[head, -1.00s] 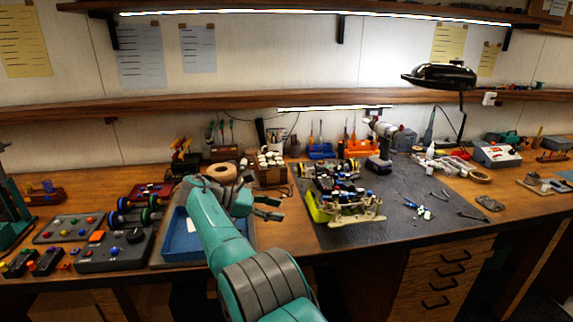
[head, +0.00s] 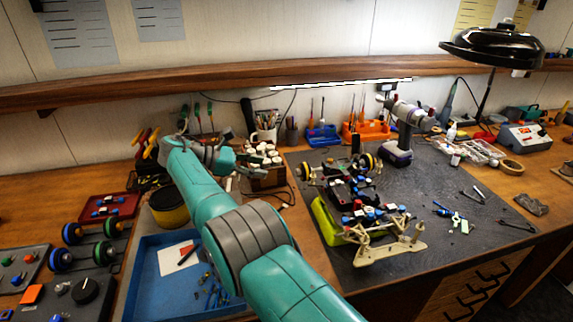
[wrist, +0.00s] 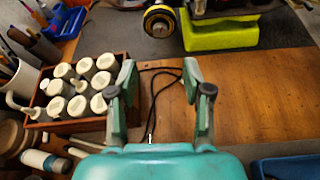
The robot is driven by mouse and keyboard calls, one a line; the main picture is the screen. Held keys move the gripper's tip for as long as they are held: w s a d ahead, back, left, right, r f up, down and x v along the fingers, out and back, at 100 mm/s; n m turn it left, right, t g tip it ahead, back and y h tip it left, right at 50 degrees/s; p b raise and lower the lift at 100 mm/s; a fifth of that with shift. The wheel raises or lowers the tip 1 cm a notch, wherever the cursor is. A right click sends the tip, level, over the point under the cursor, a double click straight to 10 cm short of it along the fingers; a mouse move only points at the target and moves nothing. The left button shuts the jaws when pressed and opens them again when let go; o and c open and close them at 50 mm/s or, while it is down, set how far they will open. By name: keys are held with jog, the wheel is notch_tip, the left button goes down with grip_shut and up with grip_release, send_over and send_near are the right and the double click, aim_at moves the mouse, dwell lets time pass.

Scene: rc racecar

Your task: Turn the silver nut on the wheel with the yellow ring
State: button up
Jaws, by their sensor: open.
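The RC car (head: 352,190) stands on a lime-green stand (head: 326,222) on the dark mat. One wheel with a yellow ring (head: 305,173) is at its left end and another (head: 367,161) at its far right. In the wrist view, a yellow-ringed wheel (wrist: 149,18) shows at the top beside the green stand (wrist: 225,36), with a small silver nut (wrist: 161,28) at its centre. My gripper (head: 262,164) is open and empty, left of the car and apart from it. In the wrist view its fingers (wrist: 160,75) are spread over bare wooden bench.
A wooden crate of white-capped bottles (wrist: 40,113) stands close by the left finger, with a black cable (wrist: 157,90) by the fingers. A blue tray (head: 147,275) lies below my arm. A drill (head: 399,140) stands behind the car.

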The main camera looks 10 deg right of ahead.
aim_at(298, 173)
jog(key=x, duration=1)
jog(key=shift+d, duration=0.35)
jog(key=shift+f, duration=0.15)
grip_shut()
